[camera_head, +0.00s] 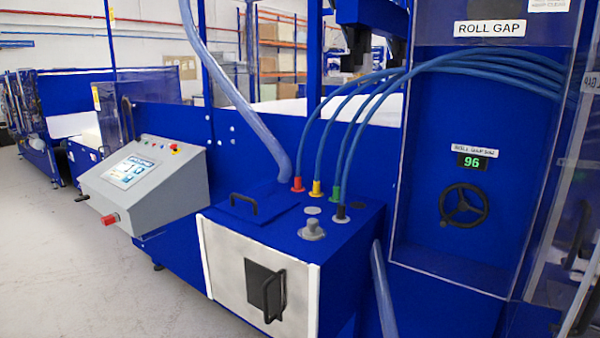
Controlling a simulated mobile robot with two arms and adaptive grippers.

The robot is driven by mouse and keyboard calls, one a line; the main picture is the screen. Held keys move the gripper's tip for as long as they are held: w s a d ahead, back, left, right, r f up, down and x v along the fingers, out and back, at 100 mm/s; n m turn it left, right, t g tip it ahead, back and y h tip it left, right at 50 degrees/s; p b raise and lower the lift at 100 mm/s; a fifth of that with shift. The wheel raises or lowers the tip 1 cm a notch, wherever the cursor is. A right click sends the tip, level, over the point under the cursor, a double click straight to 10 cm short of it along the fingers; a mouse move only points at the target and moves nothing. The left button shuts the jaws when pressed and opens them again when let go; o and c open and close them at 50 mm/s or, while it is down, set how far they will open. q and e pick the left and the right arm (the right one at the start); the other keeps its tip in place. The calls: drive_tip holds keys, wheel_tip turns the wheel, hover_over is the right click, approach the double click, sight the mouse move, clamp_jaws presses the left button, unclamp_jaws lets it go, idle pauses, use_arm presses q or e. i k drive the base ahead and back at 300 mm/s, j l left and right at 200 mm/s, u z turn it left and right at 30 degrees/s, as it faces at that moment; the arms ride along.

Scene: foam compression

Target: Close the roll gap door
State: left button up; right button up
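The roll gap compartment is a tall blue recess at the right, with a white ROLL GAP label (489,28) at its top. Inside are a black handwheel (464,205) and a green display reading 96 (471,162). A clear panel (556,175) runs along the recess's right side, at an angle to its front. A dark upright handle (579,236) shows near the right edge, where the picture cuts off the clear parts. Part of a reversed label shows there too. I cannot tell for certain how far the door stands open. Neither of my grippers is in view.
A blue cabinet (285,228) with a black-handled front stands left of the recess. Blue hoses (352,120) run from its coloured fittings across to the recess. A grey control console (143,185) is further left. Grey floor (60,260) is clear at the lower left.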

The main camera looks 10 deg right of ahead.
sight(591, 84)
drive_tip(key=z, duration=1.35)
